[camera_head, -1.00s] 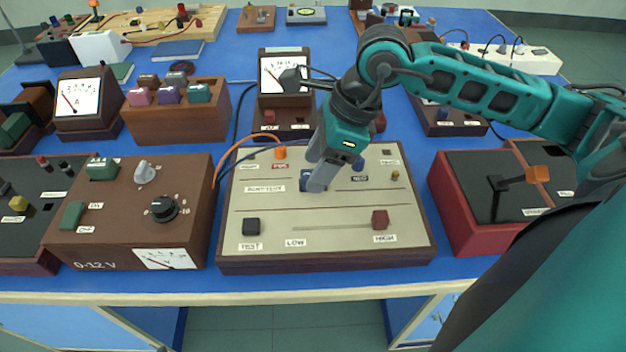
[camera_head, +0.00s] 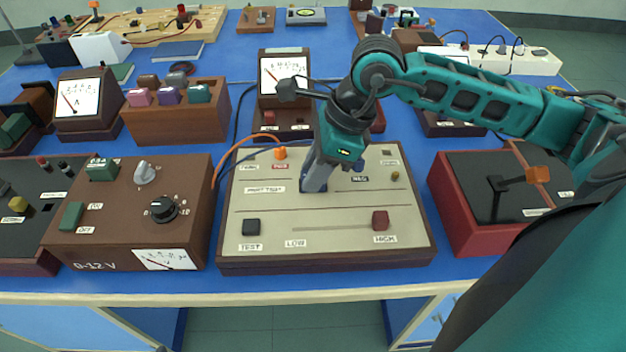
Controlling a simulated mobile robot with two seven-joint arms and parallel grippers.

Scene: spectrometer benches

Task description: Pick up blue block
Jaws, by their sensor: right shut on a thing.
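The blue block (camera_head: 323,187) is on the upper middle of a beige-topped panel, and only a small part of it shows around my fingers. My right gripper (camera_head: 312,186) reaches down to it from above and is shut on it. The fingers cover most of the block, so I cannot tell whether it is clear of the panel. My left gripper is not in view.
A meter (camera_head: 285,75) stands behind.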

